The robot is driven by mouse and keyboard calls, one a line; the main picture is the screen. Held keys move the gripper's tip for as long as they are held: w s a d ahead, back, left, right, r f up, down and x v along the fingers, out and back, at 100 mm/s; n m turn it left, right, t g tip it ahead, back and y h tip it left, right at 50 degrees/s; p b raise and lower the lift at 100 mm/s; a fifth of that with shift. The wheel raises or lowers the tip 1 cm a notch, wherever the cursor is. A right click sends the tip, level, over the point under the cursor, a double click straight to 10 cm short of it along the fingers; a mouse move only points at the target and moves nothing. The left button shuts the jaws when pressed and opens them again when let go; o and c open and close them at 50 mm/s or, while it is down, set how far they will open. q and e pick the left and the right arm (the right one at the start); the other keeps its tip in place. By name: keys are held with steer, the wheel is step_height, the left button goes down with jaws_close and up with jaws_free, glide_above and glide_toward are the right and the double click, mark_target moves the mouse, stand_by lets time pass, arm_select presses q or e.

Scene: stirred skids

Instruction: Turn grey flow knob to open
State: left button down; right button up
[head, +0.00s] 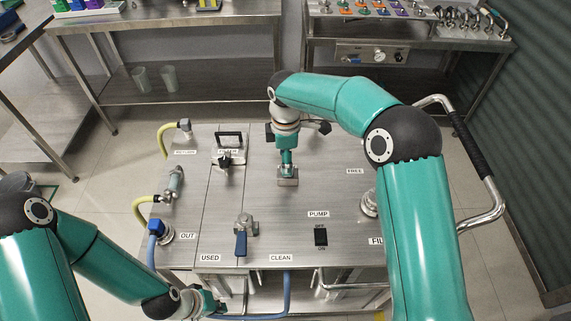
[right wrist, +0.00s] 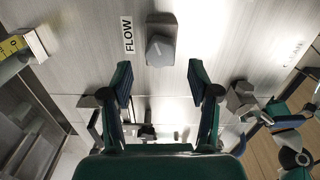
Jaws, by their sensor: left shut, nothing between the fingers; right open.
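The grey flow knob (right wrist: 160,49) sits on a grey block beside the FLOW label (right wrist: 128,35) in the right wrist view. My right gripper (right wrist: 159,72) is open, with one finger on each side of the knob's line. The knob shows just past the fingertips, apart from them. In the head view my right gripper (head: 287,164) points down at the grey block (head: 288,182) on the skid top and hides most of the knob. My left gripper (head: 212,304) is low at the skid's front edge, shut and empty, far from the knob.
The steel skid top (head: 325,185) carries a blue-handled valve (head: 241,242), a black pump switch (head: 320,237), a black-handled fitting (head: 227,146) and yellow hose fittings at the left. A bent rail (head: 485,190) runs along the right. Benches stand behind.

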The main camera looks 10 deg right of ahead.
step_height(320, 180, up, 9)
steer(key=shift+f, duration=0.2)
stand_by(0.6)
